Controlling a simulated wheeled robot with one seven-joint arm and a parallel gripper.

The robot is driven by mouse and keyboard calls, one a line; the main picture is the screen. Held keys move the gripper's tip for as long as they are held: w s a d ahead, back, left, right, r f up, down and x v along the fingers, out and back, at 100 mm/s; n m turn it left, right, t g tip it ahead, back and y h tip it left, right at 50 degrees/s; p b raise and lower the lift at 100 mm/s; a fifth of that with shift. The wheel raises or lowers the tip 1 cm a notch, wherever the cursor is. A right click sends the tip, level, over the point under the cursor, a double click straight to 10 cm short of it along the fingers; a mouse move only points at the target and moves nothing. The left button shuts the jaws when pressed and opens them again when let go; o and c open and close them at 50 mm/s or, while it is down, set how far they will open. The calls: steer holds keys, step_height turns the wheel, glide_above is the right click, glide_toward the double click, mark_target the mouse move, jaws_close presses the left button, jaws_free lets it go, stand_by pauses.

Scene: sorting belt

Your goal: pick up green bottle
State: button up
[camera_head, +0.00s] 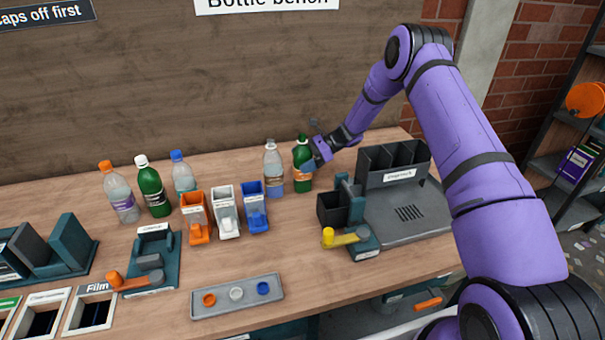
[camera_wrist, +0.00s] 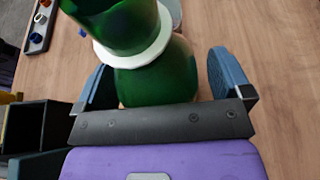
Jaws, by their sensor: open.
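A green bottle (camera_head: 302,157) with an orange-toned label stands upright toward the right of the bench's back row. In the wrist view the same green bottle (camera_wrist: 165,82) shows large, with a white ring around it. My gripper (camera_head: 318,152) is at this bottle from the right in the head view. In the wrist view my gripper (camera_wrist: 162,80) is open, with one blue finger on each side of the bottle and a visible gap at the right finger. Contact at the left finger is unclear. Another green bottle (camera_head: 153,188), with a white cap, stands farther left.
A clear bottle (camera_head: 273,168) stands just left of the green bottle at my gripper. A dark divided rack (camera_head: 395,163) and a teal fixture (camera_head: 350,205) stand close on the right. Orange, white and blue bins (camera_head: 227,212) stand in front.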

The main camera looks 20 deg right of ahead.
steer(key=c, duration=1.3)
